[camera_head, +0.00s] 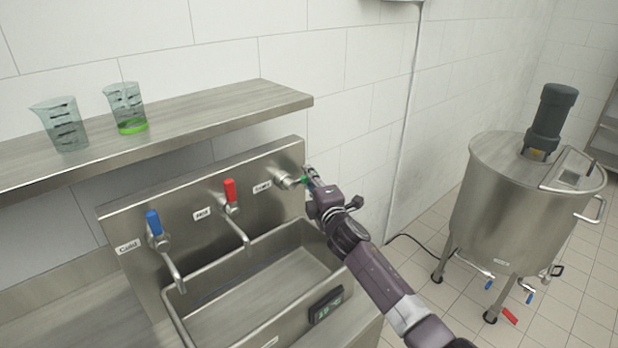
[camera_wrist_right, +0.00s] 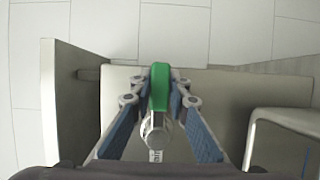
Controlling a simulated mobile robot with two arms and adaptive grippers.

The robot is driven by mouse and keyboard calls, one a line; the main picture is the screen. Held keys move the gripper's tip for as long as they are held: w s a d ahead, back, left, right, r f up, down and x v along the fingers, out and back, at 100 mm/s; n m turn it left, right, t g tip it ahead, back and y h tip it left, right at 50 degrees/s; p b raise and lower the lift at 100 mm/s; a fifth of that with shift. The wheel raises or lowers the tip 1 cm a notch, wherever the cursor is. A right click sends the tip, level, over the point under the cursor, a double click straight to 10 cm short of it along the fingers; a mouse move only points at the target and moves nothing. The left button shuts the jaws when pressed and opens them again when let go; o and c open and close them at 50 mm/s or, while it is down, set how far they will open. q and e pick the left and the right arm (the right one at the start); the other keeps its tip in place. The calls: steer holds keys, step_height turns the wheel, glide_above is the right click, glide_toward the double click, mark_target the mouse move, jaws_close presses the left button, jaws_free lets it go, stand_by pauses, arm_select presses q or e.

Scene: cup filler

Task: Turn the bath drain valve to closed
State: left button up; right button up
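The drain valve's green handle (camera_head: 304,181) is at the right end of the sink's steel back panel, mostly covered by my right gripper (camera_head: 311,180). In the right wrist view, the green handle (camera_wrist_right: 160,88) points away from the round metal valve stem (camera_wrist_right: 157,135). My right gripper (camera_wrist_right: 161,86) has one finger on each side of the handle, with the tips closed in against it. The small label beside the valve is too blurred to read for sure. My left gripper is not in view.
Blue (camera_head: 154,223) and red (camera_head: 230,190) tap handles sit left on the panel, above the steel basin (camera_head: 262,290). Two beakers, one empty (camera_head: 62,125) and one with green liquid (camera_head: 127,110), stand on the shelf (camera_head: 200,120). A steel tank (camera_head: 505,215) stands on the right.

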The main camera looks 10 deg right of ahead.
jaws_close()
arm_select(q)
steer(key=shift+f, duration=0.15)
